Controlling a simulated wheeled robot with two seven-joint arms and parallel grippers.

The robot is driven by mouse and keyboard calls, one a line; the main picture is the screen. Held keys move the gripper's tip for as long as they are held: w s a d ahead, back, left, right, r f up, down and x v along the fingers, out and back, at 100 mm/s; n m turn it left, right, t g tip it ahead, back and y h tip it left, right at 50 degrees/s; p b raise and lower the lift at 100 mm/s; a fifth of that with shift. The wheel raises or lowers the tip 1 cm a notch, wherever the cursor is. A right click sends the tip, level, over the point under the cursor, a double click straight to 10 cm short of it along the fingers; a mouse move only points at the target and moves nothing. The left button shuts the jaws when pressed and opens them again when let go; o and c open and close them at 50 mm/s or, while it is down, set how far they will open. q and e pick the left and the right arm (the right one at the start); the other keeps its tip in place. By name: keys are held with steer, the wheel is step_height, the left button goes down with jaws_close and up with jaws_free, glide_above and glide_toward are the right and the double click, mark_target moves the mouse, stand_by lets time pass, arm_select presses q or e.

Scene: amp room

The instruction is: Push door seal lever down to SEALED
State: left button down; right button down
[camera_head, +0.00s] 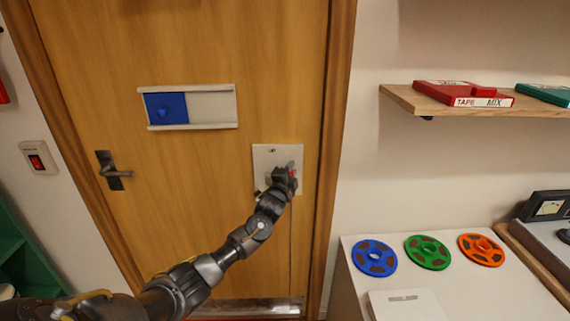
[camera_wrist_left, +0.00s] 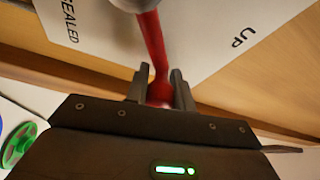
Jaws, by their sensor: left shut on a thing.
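The door seal lever is red and shows in the left wrist view (camera_wrist_left: 152,45), coming off a grey hub on a white plate. The plate (camera_head: 262,160) is fixed low on the right side of the wooden door (camera_head: 200,60). It carries the words UP and SEALED in the left wrist view. My left gripper (camera_head: 290,176) is at the plate, with its two fingers (camera_wrist_left: 160,92) closed around the end of the lever. In the head view the gripper hides most of the lever; only a bit of red shows. My right gripper is not in view.
A door handle (camera_head: 113,170) and a blue sliding panel (camera_head: 166,107) are on the door. A red switch (camera_head: 37,160) is on the left wall. At right are a shelf (camera_head: 400,95) with tape boxes and a white table (camera_head: 460,290) with blue, green and orange reels.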

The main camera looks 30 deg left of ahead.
arm_select(q)
steer(key=m, duration=0.1)
steer(key=f+m+p, duration=0.1)
steer(key=shift+w+d+f+m+g, duration=0.3)
steer(key=shift+d+g, duration=0.1)
steer(key=shift+w+d+f+m+g+p, duration=0.1)
steer(key=shift+d+f+m+g+p, duration=0.1)
steer(key=shift+f+m+g, duration=0.4)
steer(key=shift+d+f+m+g+p, duration=0.1)
steer(key=shift+f+m+g+p, duration=0.1)
steer(key=shift+f+m, duration=0.7)
steer(key=c, duration=1.2)
jaws_free()
steer(key=b+v, duration=0.2)
steer(key=v, duration=0.8)
steer(key=shift+s+a, duration=0.1)
steer(key=shift+s, duration=0.3)
